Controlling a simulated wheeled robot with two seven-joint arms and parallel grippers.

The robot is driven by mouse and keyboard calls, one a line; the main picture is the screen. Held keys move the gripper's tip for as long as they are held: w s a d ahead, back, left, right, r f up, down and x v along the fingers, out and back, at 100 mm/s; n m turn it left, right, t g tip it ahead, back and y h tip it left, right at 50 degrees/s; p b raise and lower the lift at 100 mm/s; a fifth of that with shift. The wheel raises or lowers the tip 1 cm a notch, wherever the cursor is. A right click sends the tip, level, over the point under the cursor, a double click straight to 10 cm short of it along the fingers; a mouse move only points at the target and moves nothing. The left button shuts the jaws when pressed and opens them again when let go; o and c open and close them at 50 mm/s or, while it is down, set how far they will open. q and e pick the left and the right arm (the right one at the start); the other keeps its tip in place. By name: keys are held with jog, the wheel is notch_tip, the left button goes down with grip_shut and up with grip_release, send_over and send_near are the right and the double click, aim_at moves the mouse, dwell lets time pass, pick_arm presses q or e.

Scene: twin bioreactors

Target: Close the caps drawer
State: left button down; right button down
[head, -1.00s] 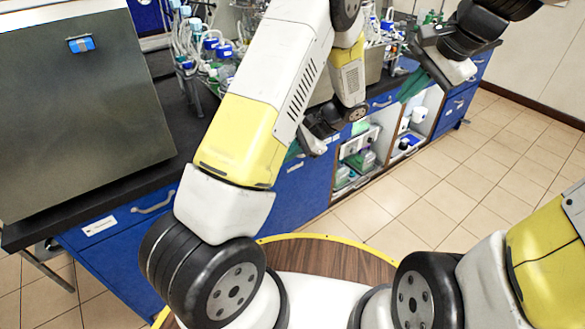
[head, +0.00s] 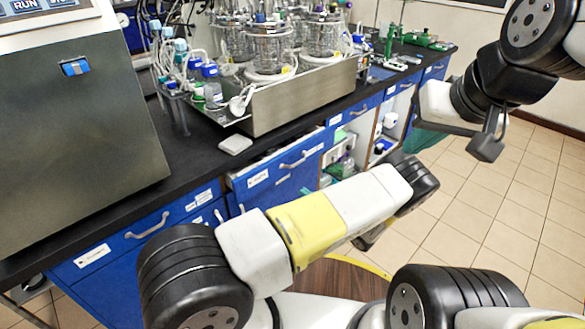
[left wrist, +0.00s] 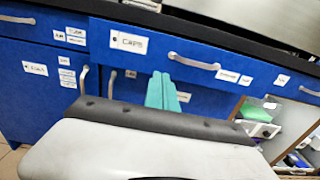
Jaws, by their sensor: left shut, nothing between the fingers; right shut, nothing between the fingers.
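The caps drawer (left wrist: 140,56) is a blue front with a CAPS label and a pale handle (left wrist: 195,62) in the left wrist view. In the head view the caps drawer (head: 275,173) appears to stand out somewhat from the cabinet, with a gap below the worktop. My left gripper's teal fingers (left wrist: 165,92) are together and empty, showing just below the drawer front, left of the handle; I cannot tell whether they touch it. In the head view my left forearm hides most of that gripper. My right gripper (head: 428,140) is shut and empty, at the right, away from the drawer.
A black worktop (head: 205,160) runs above the drawers, with a steel tray (head: 305,95) of glass vessels and a large grey cabinet (head: 75,140) on it. Open shelves (head: 390,130) hold bottles right of the drawer. Tiled floor (head: 490,210) is free at the right.

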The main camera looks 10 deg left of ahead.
aim_at(275, 172)
pick_arm(q)
jog(key=x, duration=1.3)
jog(key=shift+w+a, duration=0.15)
jog(key=shift+a, duration=0.15)
jog(key=x, duration=0.8)
jog(key=shift+w+a, duration=0.1)
jog(key=shift+a, duration=0.05)
jog(key=shift+w+a+r, duration=0.15)
jog(key=shift+w+a, duration=0.05)
